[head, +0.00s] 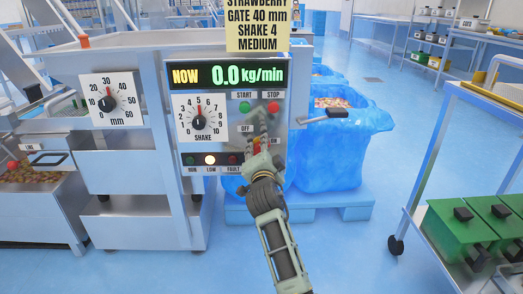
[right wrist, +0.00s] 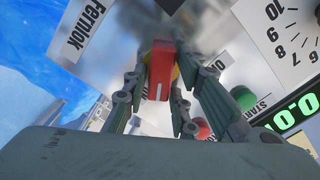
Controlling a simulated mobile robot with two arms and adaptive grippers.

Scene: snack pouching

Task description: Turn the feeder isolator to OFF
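The feeder isolator is a red handle with a white line on a yellow base, at the lower right of the control panel (head: 221,160). In the right wrist view the red handle (right wrist: 160,72) sits between the two fingers of my right gripper (right wrist: 160,85), which look closed against its sides. In the head view my right gripper (head: 260,140) is in front of the isolator and hides most of it. The OFF label (head: 245,128) shows to the upper left of it and the ON label to its right, partly covered. My left gripper is not in view.
The green START button (head: 245,107) and red STOP button (head: 273,107) are just above the isolator. The display (head: 241,75) reads 0.0 kg/min. A blue-lined bin (head: 345,150) stands right of the machine. A cart with green boxes (head: 455,230) is at the right.

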